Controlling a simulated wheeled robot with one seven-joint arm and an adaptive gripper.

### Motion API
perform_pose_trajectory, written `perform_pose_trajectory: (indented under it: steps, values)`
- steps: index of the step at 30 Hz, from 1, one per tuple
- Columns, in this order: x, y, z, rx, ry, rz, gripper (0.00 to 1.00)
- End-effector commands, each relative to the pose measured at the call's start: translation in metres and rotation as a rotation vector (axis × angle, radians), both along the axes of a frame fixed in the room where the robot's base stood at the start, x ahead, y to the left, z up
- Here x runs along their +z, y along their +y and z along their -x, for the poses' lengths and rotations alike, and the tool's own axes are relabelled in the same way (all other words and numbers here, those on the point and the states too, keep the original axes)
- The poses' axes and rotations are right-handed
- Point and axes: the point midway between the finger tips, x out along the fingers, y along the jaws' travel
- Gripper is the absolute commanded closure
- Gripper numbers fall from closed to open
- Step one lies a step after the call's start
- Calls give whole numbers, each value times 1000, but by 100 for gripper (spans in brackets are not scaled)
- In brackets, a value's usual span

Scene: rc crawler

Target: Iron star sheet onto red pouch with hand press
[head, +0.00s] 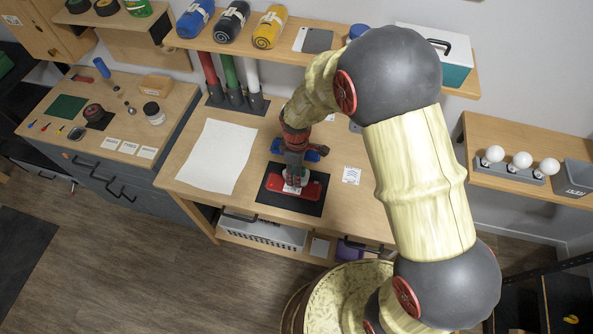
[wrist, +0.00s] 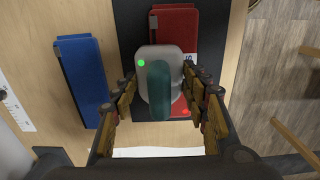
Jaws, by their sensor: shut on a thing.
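The red pouch (head: 312,190) lies flat on a dark mat (head: 275,200) on the middle table; it also shows in the wrist view (wrist: 175,22). The hand press, with a pale body (wrist: 150,60), a teal handle (wrist: 160,95) and a green light, is over the pouch. I cannot tell if it touches it. My gripper (wrist: 172,86) is shut on the press, a finger on each side; in the head view it is above the pouch (head: 292,172). A small white piece with blue marking (wrist: 190,58) peeks out right of the press. No star is visible; the press hides what is under it.
A blue pouch (wrist: 84,80) lies beside the mat. A large white sheet (head: 213,155) covers the table's left part, and a small printed card (head: 351,175) lies right of the mat. Coloured tubes (head: 230,85) stand at the back under a shelf with rolls (head: 232,20).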

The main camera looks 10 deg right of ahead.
Motion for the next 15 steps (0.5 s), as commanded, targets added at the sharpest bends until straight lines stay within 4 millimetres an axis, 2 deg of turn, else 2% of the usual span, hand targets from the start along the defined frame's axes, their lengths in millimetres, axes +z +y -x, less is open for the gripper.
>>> perform_pose_trajectory:
  steps: [3,15]
  values:
    - [17,1,-3,0,-6,-2,80]
    - [53,1,-3,0,-6,-2,80]
